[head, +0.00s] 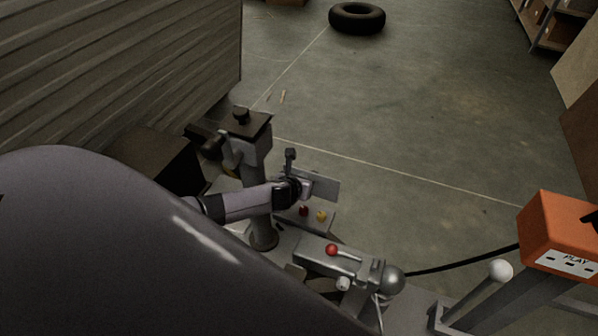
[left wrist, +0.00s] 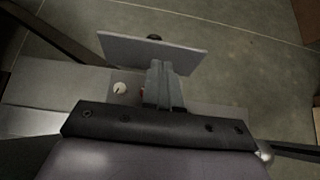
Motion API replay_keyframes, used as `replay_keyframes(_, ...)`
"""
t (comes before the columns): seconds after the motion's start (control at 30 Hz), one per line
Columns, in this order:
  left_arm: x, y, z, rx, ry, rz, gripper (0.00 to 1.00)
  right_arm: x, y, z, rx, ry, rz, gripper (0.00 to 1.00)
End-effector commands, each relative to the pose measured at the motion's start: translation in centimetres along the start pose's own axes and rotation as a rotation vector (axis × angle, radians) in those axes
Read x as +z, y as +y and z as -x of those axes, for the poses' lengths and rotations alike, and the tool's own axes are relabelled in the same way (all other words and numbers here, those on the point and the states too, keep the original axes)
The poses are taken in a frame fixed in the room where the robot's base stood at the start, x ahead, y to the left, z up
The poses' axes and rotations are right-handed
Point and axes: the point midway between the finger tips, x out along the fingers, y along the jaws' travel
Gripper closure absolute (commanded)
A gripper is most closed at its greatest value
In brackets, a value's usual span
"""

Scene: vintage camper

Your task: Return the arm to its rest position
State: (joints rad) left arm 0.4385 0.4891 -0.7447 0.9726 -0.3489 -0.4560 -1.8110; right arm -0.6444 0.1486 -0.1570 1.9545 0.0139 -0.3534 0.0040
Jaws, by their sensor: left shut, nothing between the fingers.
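My left gripper (head: 306,189) comes in from the left in the head view. It is above a grey metal panel with a dark red knob (head: 303,211) and a yellow knob (head: 321,216). In the left wrist view its two fingers (left wrist: 164,84) are together and empty. My right gripper is in neither view.
A post with a dark flat top (head: 255,123) stands close behind the gripper. A red-knobbed lever (head: 331,250) and a silver ball hitch (head: 391,279) are in front. Ribbed camper siding (head: 120,60) is left, an orange box (head: 560,235) right. Open floor with a tire (head: 357,27) lies beyond.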

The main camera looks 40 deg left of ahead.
Motion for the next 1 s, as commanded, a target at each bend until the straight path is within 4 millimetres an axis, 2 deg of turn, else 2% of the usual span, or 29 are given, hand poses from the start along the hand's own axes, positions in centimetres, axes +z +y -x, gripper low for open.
replay_keyframes(0.1, 0.8, 0.0, 1.9, -0.001, 0.000, -0.002, 1.00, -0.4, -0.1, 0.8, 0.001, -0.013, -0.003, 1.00)
replay_keyframes(0.3, 1.1, 0.1, 3.6, 0.000, 0.001, -0.001, 1.00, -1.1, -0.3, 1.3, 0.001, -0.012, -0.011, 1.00)
replay_keyframes(0.7, 1.1, -0.1, 4.4, -0.002, 0.003, 0.007, 1.00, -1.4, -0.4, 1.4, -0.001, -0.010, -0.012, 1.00)
replay_keyframes(0.77, 0.6, -0.6, 4.7, -0.013, 0.011, 0.038, 1.00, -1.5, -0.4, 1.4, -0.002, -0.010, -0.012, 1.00)
replay_keyframes(0.87, -1.5, -2.6, 5.8, -0.058, 0.047, 0.182, 1.00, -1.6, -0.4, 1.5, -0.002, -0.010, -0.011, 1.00)
replay_keyframes(1.0, -5.7, -6.8, 9.3, -0.139, 0.148, 0.575, 1.00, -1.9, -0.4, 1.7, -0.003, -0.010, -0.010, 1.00)
